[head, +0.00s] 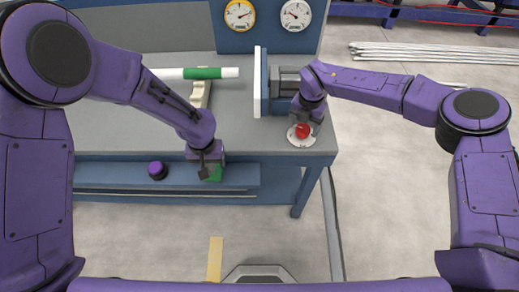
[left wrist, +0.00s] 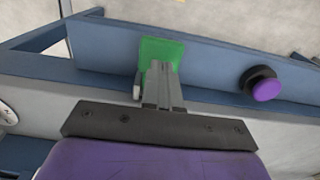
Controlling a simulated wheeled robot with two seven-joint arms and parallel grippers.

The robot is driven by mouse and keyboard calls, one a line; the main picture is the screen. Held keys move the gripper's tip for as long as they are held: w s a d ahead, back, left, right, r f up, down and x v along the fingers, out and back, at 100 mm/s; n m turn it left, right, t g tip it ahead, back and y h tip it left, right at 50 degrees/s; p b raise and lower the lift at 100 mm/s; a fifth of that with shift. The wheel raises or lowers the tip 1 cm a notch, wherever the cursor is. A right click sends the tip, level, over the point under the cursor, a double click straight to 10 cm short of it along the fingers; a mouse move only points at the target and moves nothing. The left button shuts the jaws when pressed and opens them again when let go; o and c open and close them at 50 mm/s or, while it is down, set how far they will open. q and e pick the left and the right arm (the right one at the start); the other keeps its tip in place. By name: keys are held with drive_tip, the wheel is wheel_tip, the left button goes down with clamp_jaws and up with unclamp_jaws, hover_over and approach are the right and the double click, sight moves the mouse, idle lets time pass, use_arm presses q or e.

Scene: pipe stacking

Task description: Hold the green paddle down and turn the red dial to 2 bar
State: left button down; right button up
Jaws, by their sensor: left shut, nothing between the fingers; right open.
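The green paddle (head: 213,174) is on the blue front rail of the bench, partly hidden by my left gripper (head: 208,168). In the left wrist view the shut, empty fingers (left wrist: 162,80) overlap the green paddle (left wrist: 160,50). I cannot tell whether they press it or how far down it is. The red dial (head: 302,131) sits on a round white plate (head: 295,140) at the bench's front right corner. My right gripper (head: 308,112) is open just above and behind the dial; I cannot tell whether its fingers are around it.
A yellow-rimmed gauge (head: 240,14) and a white gauge (head: 295,14) are on the back panel; their scales are too small to read. A purple knob (head: 157,170) is left of the paddle. A white pipe with a green band (head: 202,73) lies by a blue-and-white fixture (head: 261,83).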

drive_tip(key=shift+s+f, duration=0.1)
drive_tip(key=shift+f, duration=0.75)
drive_tip(key=c, duration=1)
drive_tip(key=shift+o, duration=0.2)
